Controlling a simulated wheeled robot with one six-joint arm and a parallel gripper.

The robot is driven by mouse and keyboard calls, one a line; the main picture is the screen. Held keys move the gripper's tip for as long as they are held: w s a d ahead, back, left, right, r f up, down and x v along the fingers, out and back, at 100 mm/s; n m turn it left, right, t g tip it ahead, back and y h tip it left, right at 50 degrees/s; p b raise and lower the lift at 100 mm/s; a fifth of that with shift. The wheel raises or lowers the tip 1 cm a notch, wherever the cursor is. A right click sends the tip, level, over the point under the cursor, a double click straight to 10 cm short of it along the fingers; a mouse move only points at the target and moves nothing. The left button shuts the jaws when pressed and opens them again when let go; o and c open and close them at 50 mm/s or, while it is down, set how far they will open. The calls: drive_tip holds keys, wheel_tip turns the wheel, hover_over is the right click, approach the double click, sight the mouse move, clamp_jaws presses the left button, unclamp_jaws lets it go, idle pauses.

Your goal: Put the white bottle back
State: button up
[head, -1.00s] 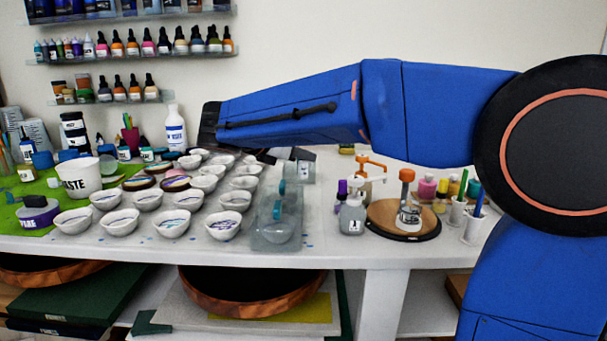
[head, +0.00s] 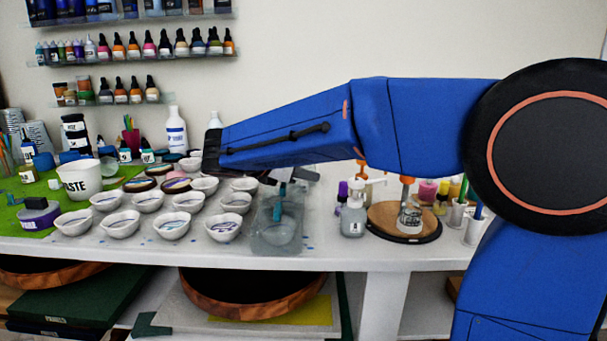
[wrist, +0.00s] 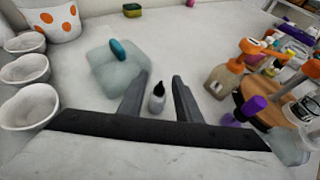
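In the wrist view a small pale bottle with a black tip (wrist: 157,99) stands upright between the two fingers of my gripper (wrist: 159,97). A gap shows on each side of it, so the fingers are open around it and not visibly touching it. In the head view my gripper is mostly hidden by my blue arm. A larger white bottle with a label (head: 175,132) stands at the back of the table, left of my arm. Another white bottle top (head: 214,119) shows just behind my arm. I cannot tell which bottle the task means.
A translucent box with a teal object (wrist: 118,66) lies left of my gripper in the wrist view. White cups (wrist: 29,105) stand further left. At right are an orange-topped pump bottle (wrist: 224,78), a purple-capped bottle (wrist: 246,110) and a wooden round board (head: 404,221).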

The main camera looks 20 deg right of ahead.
drive_tip(key=shift+r, duration=0.1)
drive_tip(key=shift+s+a+r, duration=0.1)
drive_tip(key=shift+a, duration=0.05)
drive_tip(key=v, duration=1.1)
drive_tip(key=shift+s+a+r, duration=0.15)
drive_tip(key=shift+a, duration=0.05)
